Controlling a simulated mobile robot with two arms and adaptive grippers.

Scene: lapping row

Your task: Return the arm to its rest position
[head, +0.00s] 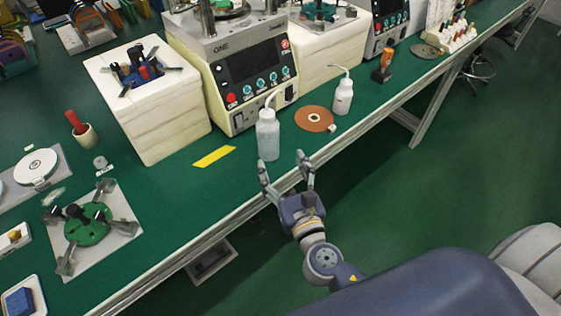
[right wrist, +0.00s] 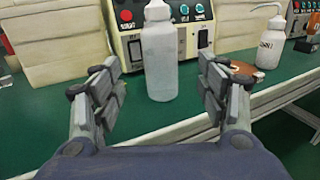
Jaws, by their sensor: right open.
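My right gripper (head: 284,177) is open and empty at the front edge of the green bench. A translucent white squeeze bottle (head: 268,135) stands upright on the bench just beyond its fingertips. In the right wrist view the bottle (right wrist: 160,58) stands beyond and between the two open fingers, apart from them. My left gripper is not in view.
A control machine (head: 246,75) stands behind the bottle. To the right are an orange-brown disc (head: 314,118), a second squeeze bottle (head: 343,97) and an orange-handled tool (head: 383,66). A yellow strip (head: 214,156) lies left. Green floor (head: 420,190) in front is clear.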

